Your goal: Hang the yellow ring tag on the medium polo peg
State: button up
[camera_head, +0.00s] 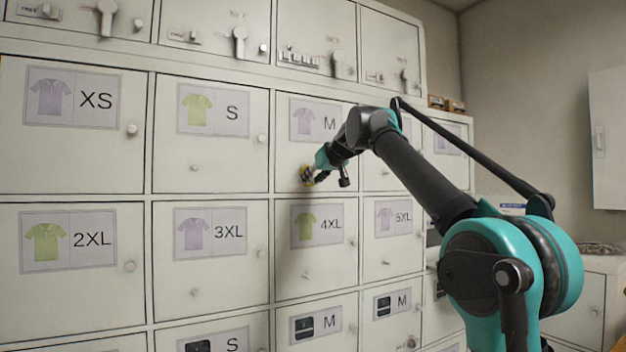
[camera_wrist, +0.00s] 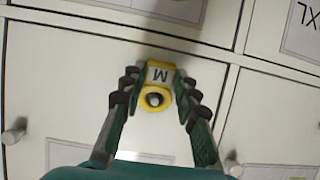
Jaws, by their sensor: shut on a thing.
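The yellow ring tag (camera_wrist: 157,74), with a white plate lettered M, is between the two fingers of my gripper (camera_wrist: 157,84). The gripper is shut on it. A rounded grey peg end (camera_wrist: 154,99) shows inside the ring's opening; I cannot tell how far the ring sits over it. In the head view my gripper (camera_head: 316,172) and the tag (camera_head: 306,175) are at the lower middle of the door with the lilac polo and M label (camera_head: 314,121). The tag and gripper hide that door's peg there.
Neighbouring doors are the green polo S (camera_head: 211,108) to the left and the green polo 4XL (camera_head: 317,224) below. Small knobs (camera_head: 194,168) stick out from the doors. My arm hides part of the doors to the right.

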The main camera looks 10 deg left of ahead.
dwell(0.4)
jog(key=o, duration=0.9)
jog(key=v, duration=1.2)
jog(key=s+d+f+m+g+h, duration=0.1)
jog(key=d+f, duration=0.2)
jog(key=f, duration=0.9)
jog(key=d+f+m+g+h, duration=0.1)
jog(key=d+f, duration=0.3)
jog(key=f, duration=0.8)
jog(key=s+d+f+m+g+h, duration=0.1)
jog(key=d+f, duration=0.2)
jog(key=f, duration=0.9)
jog(key=s+d+f+m+g+h, duration=0.1)
jog(key=s+d+f, duration=0.3)
jog(key=s+f, duration=0.5)
jog(key=s+d+f+m+g+h, duration=0.1)
jog(key=s+d+f, duration=0.3)
jog(key=s+f, duration=0.5)
jog(key=s+d+f+m+g+h, duration=0.1)
jog(key=s+d+f, duration=0.4)
jog(key=f, duration=1.2)
jog(key=shift+s+d+m+g+h, duration=0.1)
jog(key=shift+s+m+g+h, duration=0.2)
jog(key=shift+s, duration=0.75)
jog(key=shift+s+m+g+h, duration=0.1)
jog(key=shift+s+h, duration=0.3)
jog(key=shift+s, duration=0.7)
